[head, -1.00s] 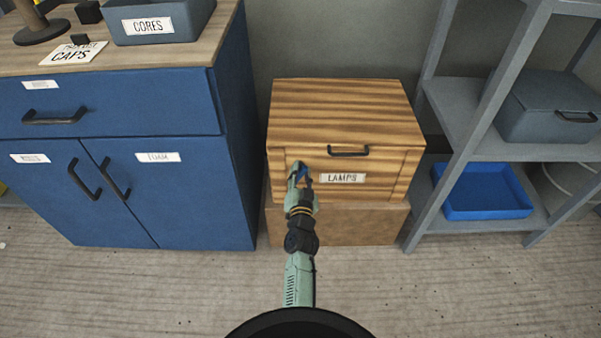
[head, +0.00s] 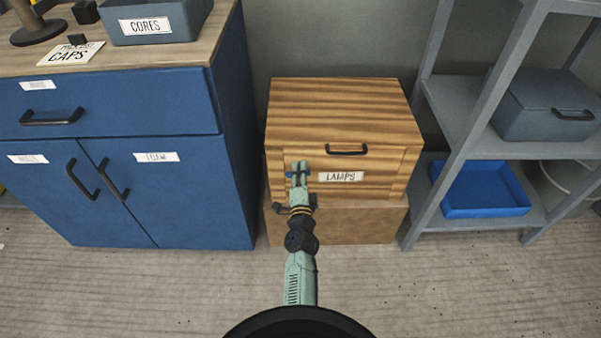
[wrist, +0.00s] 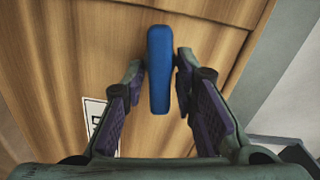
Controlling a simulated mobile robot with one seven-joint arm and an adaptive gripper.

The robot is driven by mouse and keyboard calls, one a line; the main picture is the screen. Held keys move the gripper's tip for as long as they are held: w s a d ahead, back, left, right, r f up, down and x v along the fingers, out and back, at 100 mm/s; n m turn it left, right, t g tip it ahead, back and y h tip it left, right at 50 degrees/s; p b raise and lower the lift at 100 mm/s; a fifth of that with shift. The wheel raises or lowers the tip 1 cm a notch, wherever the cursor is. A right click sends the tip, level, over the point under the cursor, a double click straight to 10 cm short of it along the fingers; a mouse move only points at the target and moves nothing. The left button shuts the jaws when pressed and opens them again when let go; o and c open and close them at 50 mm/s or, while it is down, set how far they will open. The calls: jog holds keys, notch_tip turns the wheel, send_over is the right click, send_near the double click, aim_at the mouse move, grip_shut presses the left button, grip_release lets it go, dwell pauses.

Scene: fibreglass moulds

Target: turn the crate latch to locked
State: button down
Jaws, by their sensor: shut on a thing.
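The wooden crate (head: 345,100) has striped grain, a dark handle (head: 347,149) and a LAMPS label (head: 341,177) on its front. The latch is a blue bar (wrist: 159,70) on the crate front, left of the label. My gripper (head: 299,170) is at the latch and shut on it. In the wrist view my gripper (wrist: 160,66) has one finger on each side of the bar, near its middle. In the head view the bar lies about level, its ends showing past the fingers, which hide its middle.
The crate stands on a brown block (head: 335,228). A blue cabinet (head: 150,205) is close on the left, and a grey shelf (head: 470,100) with a blue tray (head: 485,210) and a grey box (head: 545,105) is on the right. The floor in front is clear.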

jog(key=shift+w+r+m, duration=0.1)
jog(key=shift+r+m, duration=0.05)
jog(key=shift+m, duration=0.95)
jog(key=c, duration=1.6)
grip_release()
jog(key=shift+o, duration=0.2)
jog(key=shift+s+f, duration=0.2)
jog(key=s, duration=0.7)
